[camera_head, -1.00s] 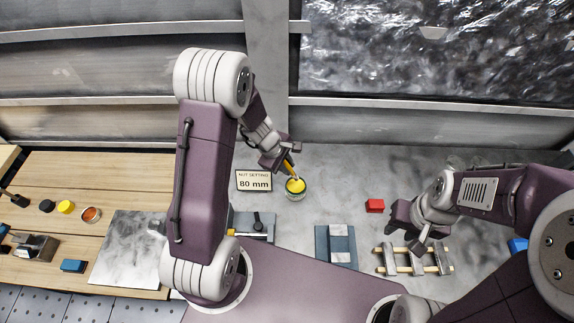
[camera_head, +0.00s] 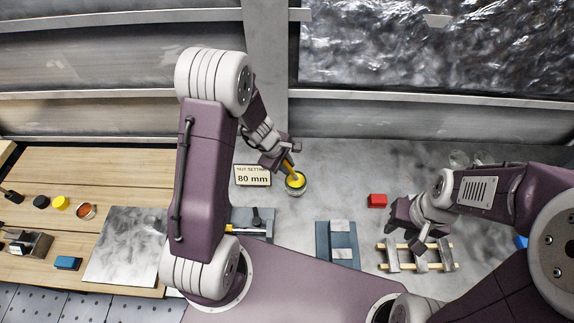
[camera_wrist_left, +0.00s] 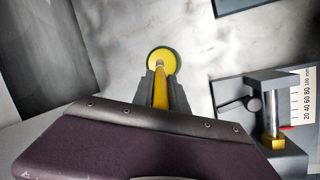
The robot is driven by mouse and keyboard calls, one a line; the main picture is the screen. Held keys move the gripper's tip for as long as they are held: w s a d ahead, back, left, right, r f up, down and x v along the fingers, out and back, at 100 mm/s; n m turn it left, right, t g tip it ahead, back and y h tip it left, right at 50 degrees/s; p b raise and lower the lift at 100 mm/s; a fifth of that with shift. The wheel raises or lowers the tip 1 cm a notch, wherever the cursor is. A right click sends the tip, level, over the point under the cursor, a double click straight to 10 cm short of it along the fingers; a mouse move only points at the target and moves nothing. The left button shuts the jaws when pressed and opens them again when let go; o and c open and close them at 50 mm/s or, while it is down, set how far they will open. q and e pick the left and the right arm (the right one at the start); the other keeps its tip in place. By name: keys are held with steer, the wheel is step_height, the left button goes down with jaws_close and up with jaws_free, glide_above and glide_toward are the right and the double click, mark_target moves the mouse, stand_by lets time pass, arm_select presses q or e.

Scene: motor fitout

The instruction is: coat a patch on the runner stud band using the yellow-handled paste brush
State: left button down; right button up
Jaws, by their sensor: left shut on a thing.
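My left gripper (camera_head: 284,163) is shut on the yellow-handled paste brush (camera_head: 289,170), which points down at the small round pot of yellow paste (camera_head: 296,184). In the left wrist view the brush handle (camera_wrist_left: 160,92) runs between the fingers toward the yellow pot (camera_wrist_left: 162,62); the brush tip cannot be told apart from the paste. My right gripper (camera_head: 405,226) is empty, its fingers apart, above the rack with two yellow rails and grey crosspieces (camera_head: 434,266). I cannot tell which part is the runner stud band.
A sign reading 80 mm (camera_head: 253,175) stands left of the pot. A wooden board with several small items lies at left.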

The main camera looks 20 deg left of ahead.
arm_select(q)
steer(key=shift+w+f, duration=0.1)
steer(key=shift+f, duration=0.2)
steer(key=shift+f+b, duration=0.35)
steer(key=shift+b, duration=0.35)
stand_by(1.2)
step_height(320, 180, up, 7)
steer(key=p, duration=0.6)
steer(key=shift+r+p, duration=0.15)
steer(key=shift+p, duration=0.15)
stand_by(0.4)
